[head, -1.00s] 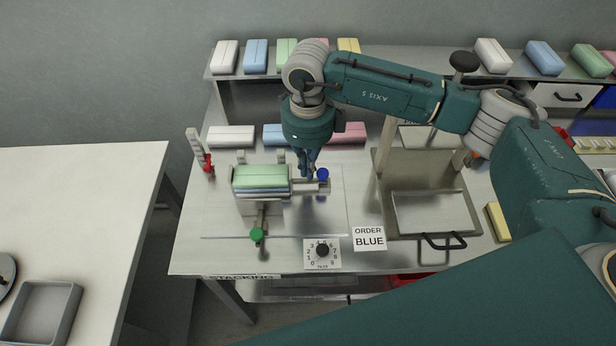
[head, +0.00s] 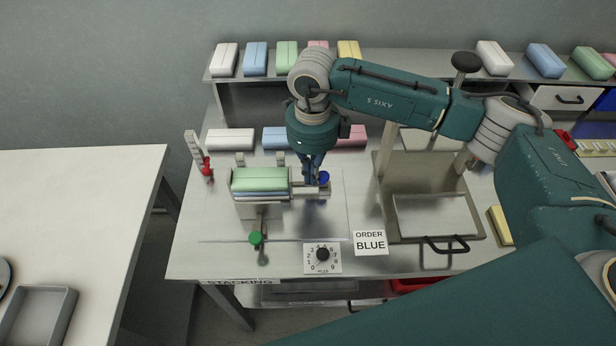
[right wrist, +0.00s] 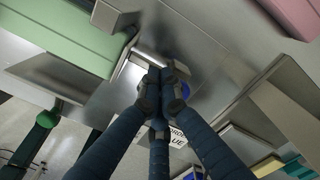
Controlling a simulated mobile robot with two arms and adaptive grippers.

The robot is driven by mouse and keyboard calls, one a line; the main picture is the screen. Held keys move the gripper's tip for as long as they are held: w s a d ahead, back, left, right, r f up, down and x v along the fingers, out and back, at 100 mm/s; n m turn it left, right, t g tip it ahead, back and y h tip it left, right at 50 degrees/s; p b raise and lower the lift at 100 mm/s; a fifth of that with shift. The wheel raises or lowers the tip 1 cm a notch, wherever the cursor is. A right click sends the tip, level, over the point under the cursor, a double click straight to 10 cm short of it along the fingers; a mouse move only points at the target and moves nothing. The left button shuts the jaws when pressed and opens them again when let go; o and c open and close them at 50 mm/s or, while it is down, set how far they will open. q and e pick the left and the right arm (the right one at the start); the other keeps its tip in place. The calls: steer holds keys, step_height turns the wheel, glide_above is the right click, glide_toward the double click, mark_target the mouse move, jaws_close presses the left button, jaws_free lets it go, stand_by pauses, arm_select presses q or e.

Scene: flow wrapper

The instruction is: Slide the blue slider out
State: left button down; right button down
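The blue slider's round knob (head: 323,178) stands at the right end of the metal slide beside the stack holder on the steel table. A pale bar (head: 306,190) reaches from the holder toward it. My right gripper (head: 314,182) points down at the knob's left side. In the right wrist view its dark fingers (right wrist: 163,82) are drawn together, with the blue knob (right wrist: 185,92) partly hidden behind them. I cannot tell whether they touch or hold it. A green pack (head: 260,174) tops the stack in the holder. My left gripper is not in view.
A green-knobbed slider (head: 256,239) lies in front of the holder, and a red-knobbed lever (head: 207,168) stands left. A dial (head: 322,254) and an ORDER BLUE card (head: 370,243) are at the front. A metal frame with a black handle (head: 446,244) stands right.

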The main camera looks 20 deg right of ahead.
steer(key=shift+s+d, duration=0.2)
steer(key=shift+d, duration=0.55)
steer(key=shift+s+d, duration=0.25)
steer(key=shift+d, duration=0.5)
steer(key=shift+s+d, duration=0.2)
steer(key=shift+d, duration=0.55)
steer(key=shift+d+b, duration=0.35)
steer(key=shift+b, duration=0.1)
steer(key=shift+w+a, duration=0.1)
steer(key=shift+a, duration=0.2)
steer(key=shift+a, duration=0.15)
steer(key=shift+r, duration=0.15)
steer(key=shift+a+r+p, duration=0.15)
steer(key=shift+r+p, duration=0.8)
steer(key=shift+r, duration=1)
steer(key=shift+a+r+p, duration=0.1)
steer(key=shift+r+p, duration=0.8)
steer(key=shift+r, duration=1.05)
steer(key=shift+f, duration=0.1)
